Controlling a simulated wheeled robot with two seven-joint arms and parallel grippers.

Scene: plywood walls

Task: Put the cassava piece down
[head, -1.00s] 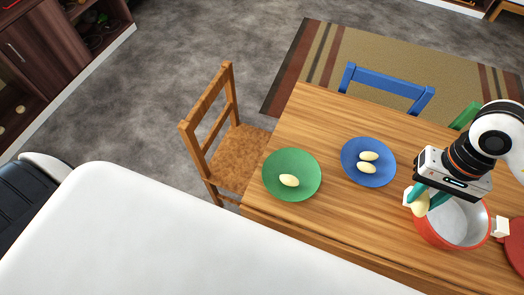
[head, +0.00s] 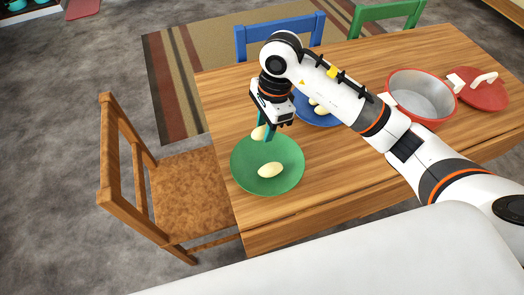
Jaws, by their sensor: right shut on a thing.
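My right gripper (head: 265,131) is shut on a pale yellow cassava piece (head: 259,132) and holds it over the far edge of the green plate (head: 283,183). Whether the held piece touches the plate I cannot tell. Another cassava piece (head: 270,170) lies on the green plate. A blue plate (head: 325,122) stands to the right, partly hidden behind my right arm, with pale pieces (head: 320,111) on it. My left gripper is not in view.
The wooden table (head: 330,190) also bears a red pot (head: 421,96) with a grey inside and a red lid (head: 483,92) at the right. A wooden chair (head: 180,190) stands at the left end. A blue chair (head: 280,38) and a green chair (head: 388,12) stand behind.

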